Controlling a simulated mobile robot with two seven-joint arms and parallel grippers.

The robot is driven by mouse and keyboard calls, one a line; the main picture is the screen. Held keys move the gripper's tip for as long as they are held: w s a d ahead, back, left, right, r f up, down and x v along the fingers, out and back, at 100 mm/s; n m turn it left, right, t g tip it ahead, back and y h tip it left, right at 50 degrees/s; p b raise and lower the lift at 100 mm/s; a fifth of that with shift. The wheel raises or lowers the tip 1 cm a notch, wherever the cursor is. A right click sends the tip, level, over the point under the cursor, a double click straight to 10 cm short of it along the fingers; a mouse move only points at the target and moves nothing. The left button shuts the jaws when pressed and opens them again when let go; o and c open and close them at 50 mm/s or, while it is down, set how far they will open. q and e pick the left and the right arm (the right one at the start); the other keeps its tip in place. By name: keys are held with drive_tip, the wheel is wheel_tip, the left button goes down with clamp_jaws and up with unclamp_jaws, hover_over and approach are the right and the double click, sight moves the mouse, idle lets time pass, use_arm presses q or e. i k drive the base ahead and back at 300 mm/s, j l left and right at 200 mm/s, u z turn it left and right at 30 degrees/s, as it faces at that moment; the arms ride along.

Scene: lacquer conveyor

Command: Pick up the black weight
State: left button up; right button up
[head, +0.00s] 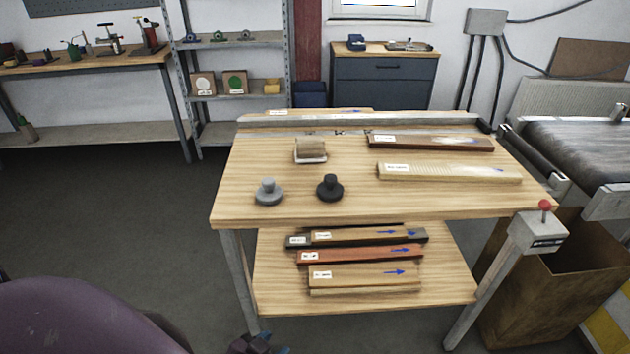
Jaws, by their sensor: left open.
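The black weight (330,187), a round disc with a knob on top, stands upright on the wooden table top near its front edge. A similar grey weight (268,191) stands to its left. My left gripper (262,347) shows only partly at the bottom edge of the head view, low in front of the table and well apart from the black weight. It is open, and I see nothing in it. My right gripper is not in view.
The table top (240,165) also holds a beige block on a white base (310,150) and two long boards (450,173) at right. The lower shelf (275,285) holds several boards. A red-knobbed post (545,206), brown bin (545,290) and conveyor (585,140) stand right.

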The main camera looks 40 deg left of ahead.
sight(329, 190)
drive_tip(key=j, duration=0.85)
drive_tip(key=i+j, duration=0.1)
drive_tip(key=j, duration=0.8)
